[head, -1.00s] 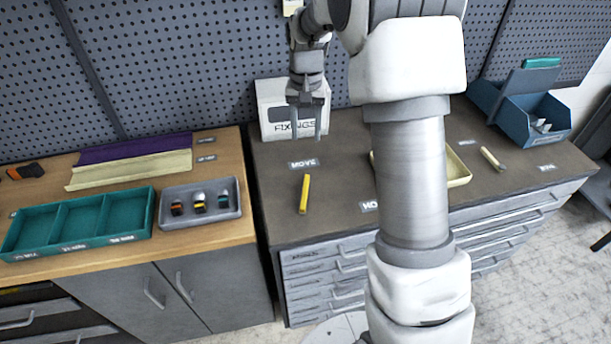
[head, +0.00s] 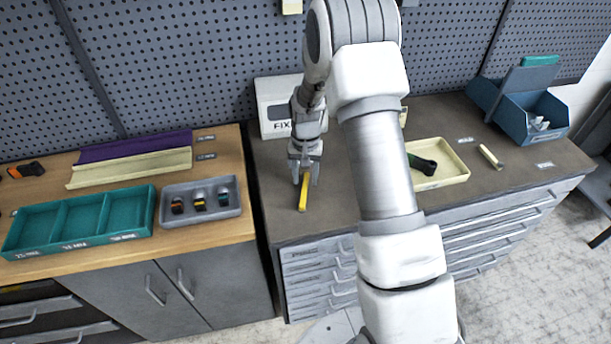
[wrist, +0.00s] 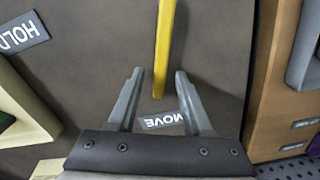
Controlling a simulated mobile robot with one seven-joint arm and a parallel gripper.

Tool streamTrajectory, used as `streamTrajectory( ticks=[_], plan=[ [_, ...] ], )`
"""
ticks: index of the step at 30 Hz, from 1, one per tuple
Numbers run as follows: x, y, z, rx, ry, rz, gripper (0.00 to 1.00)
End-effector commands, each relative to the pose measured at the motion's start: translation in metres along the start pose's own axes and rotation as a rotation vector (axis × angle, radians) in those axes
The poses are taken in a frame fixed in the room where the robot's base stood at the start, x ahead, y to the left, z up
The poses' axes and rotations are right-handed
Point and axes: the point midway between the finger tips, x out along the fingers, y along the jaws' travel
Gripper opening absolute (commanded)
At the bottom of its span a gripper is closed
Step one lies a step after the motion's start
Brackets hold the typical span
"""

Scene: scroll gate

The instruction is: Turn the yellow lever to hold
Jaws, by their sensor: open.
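The yellow lever (head: 303,195) lies along the dark worktop of the grey drawer cabinet. In the wrist view the lever (wrist: 164,45) runs down from the top edge, its end between my fingertips. My gripper (head: 305,176) is open over the lever's far end; in the wrist view its fingers (wrist: 158,76) stand apart on either side, with gaps to the lever. The MOVE label (wrist: 163,120) lies just past that end. The HOLD label (wrist: 22,35) is at the upper left of the wrist view; my arm hides it in the head view.
A cream tray (head: 455,172) with a dark green item stands right of my arm. A white FIXINGS box (head: 270,95) stands behind my gripper. A wooden bench (head: 95,258) with teal bins and a grey tray is at left. A blue bin (head: 545,140) is at far right.

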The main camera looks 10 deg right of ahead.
Motion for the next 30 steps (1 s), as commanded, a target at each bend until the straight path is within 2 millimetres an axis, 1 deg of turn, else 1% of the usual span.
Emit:
streamTrajectory(
  ticks=[8,9,11,15,17,30],
  plan=[
    [0.0015,0.0,-0.0004,0.0,0.001,0.0,0.5],
    [0.0015,0.0,-0.0004,0.0,0.001,0.0,0.46],
    [0.0014,0.0,-0.0004,0.0,0.001,0.0,0.36],
    [0.0014,0.0,-0.0003,0.0,0.001,0.0,0.1],
    [0.0013,0.0,-0.0003,0.0,0.001,0.0,0.0],
    [0.0011,0.0,-0.0003,0.001,0.001,0.0,0.0]
  ],
)
